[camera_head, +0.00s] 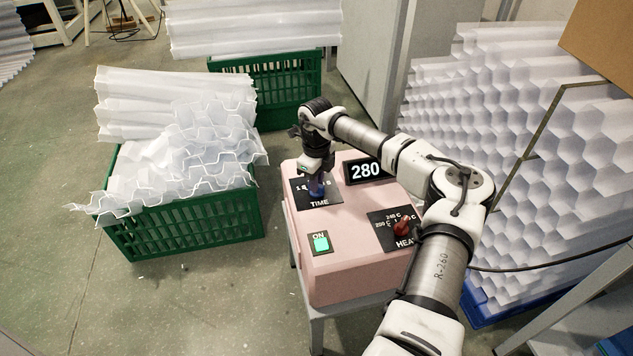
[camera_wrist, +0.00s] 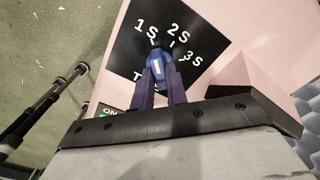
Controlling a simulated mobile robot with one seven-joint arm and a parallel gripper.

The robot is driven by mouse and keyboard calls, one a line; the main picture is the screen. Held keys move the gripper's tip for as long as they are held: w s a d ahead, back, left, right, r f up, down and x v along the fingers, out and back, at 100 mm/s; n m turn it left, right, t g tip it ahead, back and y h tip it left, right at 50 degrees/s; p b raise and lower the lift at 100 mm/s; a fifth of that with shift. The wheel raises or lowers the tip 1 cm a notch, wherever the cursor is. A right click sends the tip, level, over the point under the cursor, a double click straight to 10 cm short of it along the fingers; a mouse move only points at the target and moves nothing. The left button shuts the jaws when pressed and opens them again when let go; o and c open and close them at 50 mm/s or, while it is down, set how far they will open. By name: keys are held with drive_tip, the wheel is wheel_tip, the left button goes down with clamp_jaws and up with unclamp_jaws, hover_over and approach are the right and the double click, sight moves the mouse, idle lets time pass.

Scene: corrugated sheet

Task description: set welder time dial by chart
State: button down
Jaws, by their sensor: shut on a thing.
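The pink welder (camera_head: 340,262) stands on a grey stand. Its black TIME plate (camera_head: 328,195) carries the marks 1S, 2S and 3S, clear on the plate in the wrist view (camera_wrist: 205,30). My gripper (camera_wrist: 161,80) points down over the plate, its fingers shut on the blue time dial (camera_wrist: 160,62). In the head view, my gripper (camera_head: 315,178) and the dial (camera_head: 316,188) are close together, with the dial partly hidden. A white stripe shows on the dial. I cannot tell surely which mark it points to. I see no readable chart.
The welder also has a display (camera_head: 366,170) reading 280, a red heat knob (camera_head: 402,228) and a lit green ON switch (camera_head: 321,243). Green crates (camera_head: 185,228) of white corrugated sheet stand left and behind. A honeycomb stack (camera_head: 530,130) stands at the right.

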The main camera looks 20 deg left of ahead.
drive_tip(key=shift+a+r+n, duration=0.1)
drive_tip(key=shift+n, duration=0.6)
drive_tip(key=c, duration=1.4)
unclamp_jaws()
wheel_tip(320, 180, up, 14)
drive_tip(key=b, duration=0.1)
